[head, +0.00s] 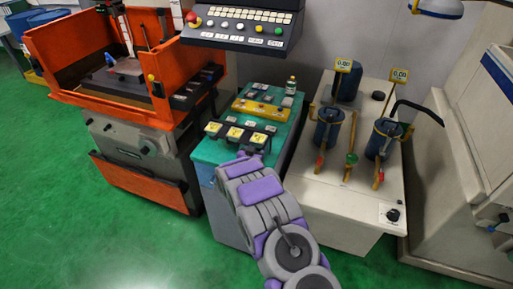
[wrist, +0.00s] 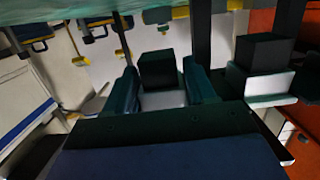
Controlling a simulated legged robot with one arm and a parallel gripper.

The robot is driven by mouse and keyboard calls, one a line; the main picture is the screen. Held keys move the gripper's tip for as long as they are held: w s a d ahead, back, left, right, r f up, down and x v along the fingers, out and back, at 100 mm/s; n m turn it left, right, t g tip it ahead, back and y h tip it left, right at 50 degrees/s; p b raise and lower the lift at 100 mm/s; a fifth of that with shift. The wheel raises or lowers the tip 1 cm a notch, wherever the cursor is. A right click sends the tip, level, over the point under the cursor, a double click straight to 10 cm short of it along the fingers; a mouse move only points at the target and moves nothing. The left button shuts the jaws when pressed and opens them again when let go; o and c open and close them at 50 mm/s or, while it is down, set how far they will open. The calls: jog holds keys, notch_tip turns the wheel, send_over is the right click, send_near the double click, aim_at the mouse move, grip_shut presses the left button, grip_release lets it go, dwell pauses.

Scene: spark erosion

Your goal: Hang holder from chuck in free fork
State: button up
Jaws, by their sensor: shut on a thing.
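My gripper (wrist: 163,88) is shut on a holder (wrist: 165,101), a pale block with a black cube (wrist: 157,70) on it, between two teal fingers. A similar holder (wrist: 262,84) with a black cube is to its right in the wrist view, beside dark upright bars (wrist: 200,35). In the head view my gripper (head: 243,157) is at the front edge of the teal cabinet, just before a rack (head: 235,133) with several yellow labels. My arm hides the held holder there. I cannot tell which fork is free. The chuck is not clearly visible.
The teal cabinet (head: 205,152) stands between an orange machine (head: 60,48) and a white table (head: 340,205) with several blue canisters (head: 327,128). A control panel (head: 243,25) overhangs the cabinet's back. A white machine (head: 445,160) is at right. Green floor (head: 95,225) is open at lower left.

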jog(key=shift+f, duration=0.1)
dwell(0.8)
jog(key=o, duration=1.5)
jog(key=shift+o, duration=0.4)
jog(key=shift+o, duration=0.9)
jog(key=f+v, duration=0.1)
jog(key=v, duration=0.9)
jog(key=shift+f+p, duration=0.3)
jog(key=shift+p, duration=0.05)
